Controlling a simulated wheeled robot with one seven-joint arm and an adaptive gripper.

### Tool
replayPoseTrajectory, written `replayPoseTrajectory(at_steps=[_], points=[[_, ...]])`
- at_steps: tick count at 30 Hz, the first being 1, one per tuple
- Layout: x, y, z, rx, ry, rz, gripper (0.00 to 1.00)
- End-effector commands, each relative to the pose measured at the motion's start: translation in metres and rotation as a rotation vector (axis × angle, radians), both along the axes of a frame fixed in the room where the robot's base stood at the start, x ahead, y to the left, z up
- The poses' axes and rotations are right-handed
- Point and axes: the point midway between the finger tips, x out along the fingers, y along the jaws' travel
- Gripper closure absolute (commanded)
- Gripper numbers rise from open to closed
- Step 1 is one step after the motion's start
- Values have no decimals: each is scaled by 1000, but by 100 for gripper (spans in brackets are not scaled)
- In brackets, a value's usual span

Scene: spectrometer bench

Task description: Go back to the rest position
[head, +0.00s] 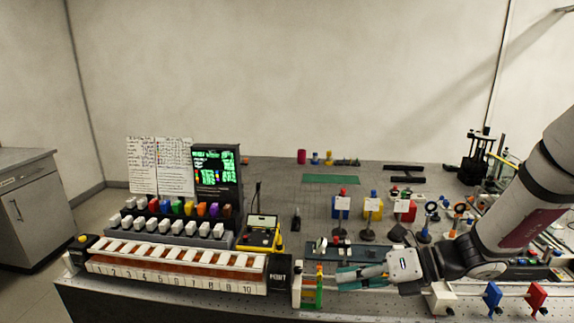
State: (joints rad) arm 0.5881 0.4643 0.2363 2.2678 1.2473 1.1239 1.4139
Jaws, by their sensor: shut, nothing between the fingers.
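My gripper (348,278) shows in the head view at the front middle of the bench, with my arm reaching in from the right. It lies low over the bench, pointing left. Its fingers are shut with nothing between them. They are close to a small green and yellow upright piece (314,287), and I cannot tell whether they touch it. The part of the bench behind and under my arm is hidden.
A numbered rack (175,270) runs along the front left, with a dark screen (217,178) behind it. Red, yellow and blue mounts (373,212) stand right of middle. Small flag-like blue and red plates (492,296) stand at the front right. A green mat (331,179) lies at the back.

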Motion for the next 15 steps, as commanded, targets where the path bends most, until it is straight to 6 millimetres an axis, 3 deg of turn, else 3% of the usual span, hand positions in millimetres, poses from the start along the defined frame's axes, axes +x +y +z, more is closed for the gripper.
replayPoseTrajectory(at_steps=[7, 15], points=[[-66, 19, 36, -390, -452, 509, 100], [-126, 7, 67, -744, -915, 1088, 100]])
